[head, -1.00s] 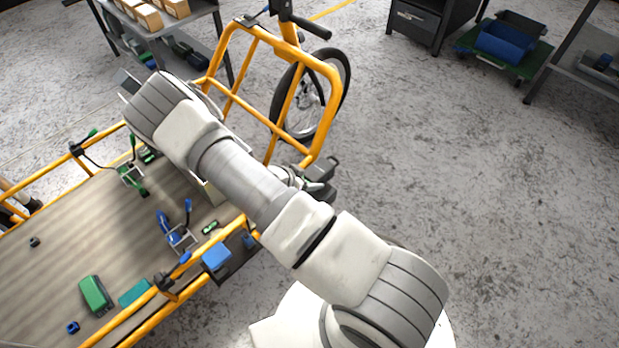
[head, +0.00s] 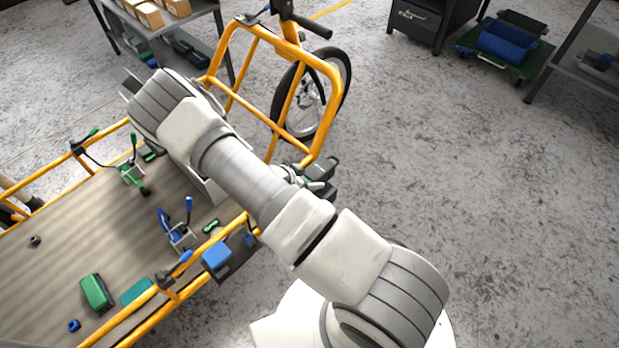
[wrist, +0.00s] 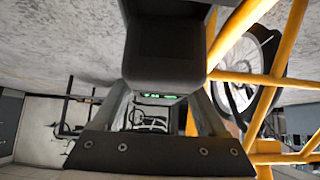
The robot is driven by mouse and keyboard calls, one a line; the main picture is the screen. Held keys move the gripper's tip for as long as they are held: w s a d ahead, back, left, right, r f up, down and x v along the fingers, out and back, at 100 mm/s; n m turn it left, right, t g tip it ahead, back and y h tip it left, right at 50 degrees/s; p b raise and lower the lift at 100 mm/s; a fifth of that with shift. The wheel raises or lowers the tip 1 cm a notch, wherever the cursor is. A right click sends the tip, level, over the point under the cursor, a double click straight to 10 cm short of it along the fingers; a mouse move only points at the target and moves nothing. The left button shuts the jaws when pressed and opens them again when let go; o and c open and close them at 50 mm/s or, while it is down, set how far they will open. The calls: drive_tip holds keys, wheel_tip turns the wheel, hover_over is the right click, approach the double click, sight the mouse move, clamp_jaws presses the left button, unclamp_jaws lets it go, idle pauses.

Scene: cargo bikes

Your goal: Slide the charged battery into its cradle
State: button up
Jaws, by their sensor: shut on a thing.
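The battery (wrist: 165,48) is a dark, boxy block with small green lit marks at its near end, in the upper middle of the wrist view. My gripper (wrist: 163,98) is shut on it, with one finger along each side. In the head view my arm hides most of the gripper; dark parts with a bit of green (head: 318,181) show just past the arm, beside the yellow bike frame (head: 322,150). I cannot make out the cradle for certain, nor whether the battery touches it.
The yellow frame (wrist: 262,75) and a spoked wheel (wrist: 250,70) are close on the right in the wrist view. The cargo bed (head: 60,250) at left holds clamps, a green case (head: 97,292) and small parts.

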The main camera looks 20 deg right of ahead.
drive_tip(key=shift+f+b, duration=1.1)
drive_tip(key=shift+f, duration=0.55)
drive_tip(key=o, duration=1.4)
drive_tip(key=shift+o, duration=0.4)
drive_tip(key=shift+s+a+f, duration=0.1)
drive_tip(key=shift+s+f, duration=0.05)
drive_tip(key=shift+s, duration=0.05)
drive_tip(key=p+v, duration=0.7)
drive_tip(key=v, duration=1)
drive_tip(key=shift+w+r, duration=0.15)
drive_tip(key=shift+r, duration=0.3)
